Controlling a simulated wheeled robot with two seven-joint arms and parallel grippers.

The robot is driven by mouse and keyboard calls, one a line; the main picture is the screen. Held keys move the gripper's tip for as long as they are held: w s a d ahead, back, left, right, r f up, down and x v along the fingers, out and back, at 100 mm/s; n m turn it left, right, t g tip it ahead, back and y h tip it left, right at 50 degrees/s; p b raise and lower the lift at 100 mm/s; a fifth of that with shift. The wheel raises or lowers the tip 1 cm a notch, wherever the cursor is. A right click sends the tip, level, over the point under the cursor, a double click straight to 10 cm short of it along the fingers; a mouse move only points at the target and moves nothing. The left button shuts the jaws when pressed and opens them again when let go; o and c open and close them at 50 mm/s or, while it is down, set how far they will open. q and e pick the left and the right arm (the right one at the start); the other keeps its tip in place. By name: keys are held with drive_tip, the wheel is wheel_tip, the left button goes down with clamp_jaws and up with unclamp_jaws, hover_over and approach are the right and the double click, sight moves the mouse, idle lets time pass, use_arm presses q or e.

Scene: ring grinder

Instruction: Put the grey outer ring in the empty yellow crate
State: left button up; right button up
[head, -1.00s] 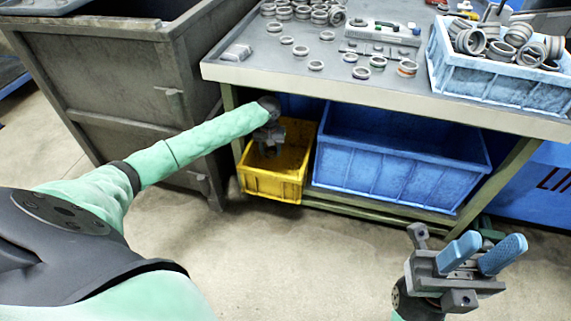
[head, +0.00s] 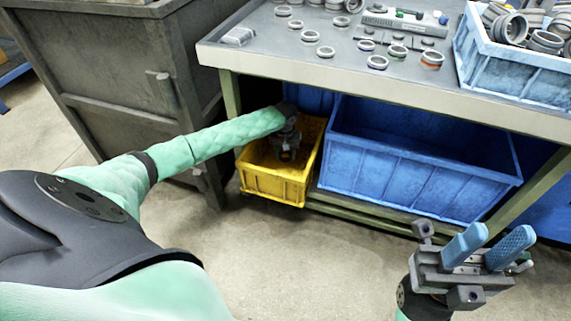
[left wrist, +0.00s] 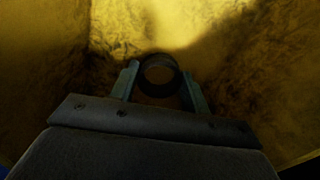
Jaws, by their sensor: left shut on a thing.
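The yellow crate (head: 268,182) stands on the lower shelf under the workbench. My left gripper (head: 286,155) reaches down into it. In the left wrist view, my left gripper (left wrist: 160,84) is shut on a ring (left wrist: 160,70) held between its two fingers. The ring looks dark in the shade, so its grey is hard to tell. The crate's yellow inner walls (left wrist: 240,35) surround it; whether the ring touches the crate floor I cannot tell. My right gripper (head: 488,250), with blue fingers, is open and empty at the lower right, away from the bench.
A large blue crate (head: 415,180) stands right of the yellow crate. The workbench (head: 340,74) above carries several loose rings and a blue crate of rings (head: 520,75). A dark metal bin (head: 110,90) stands at the left. The floor in front is clear.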

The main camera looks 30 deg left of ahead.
sight(285, 167)
use_arm(q)
wheel_tip(285, 167, down, 5)
drive_tip(key=shift+r+b, duration=0.1)
drive_tip(key=shift+b, duration=0.95)
drive_tip(key=o, duration=1.1)
wheel_tip(285, 167, up, 12)
drive_tip(key=p, duration=0.4)
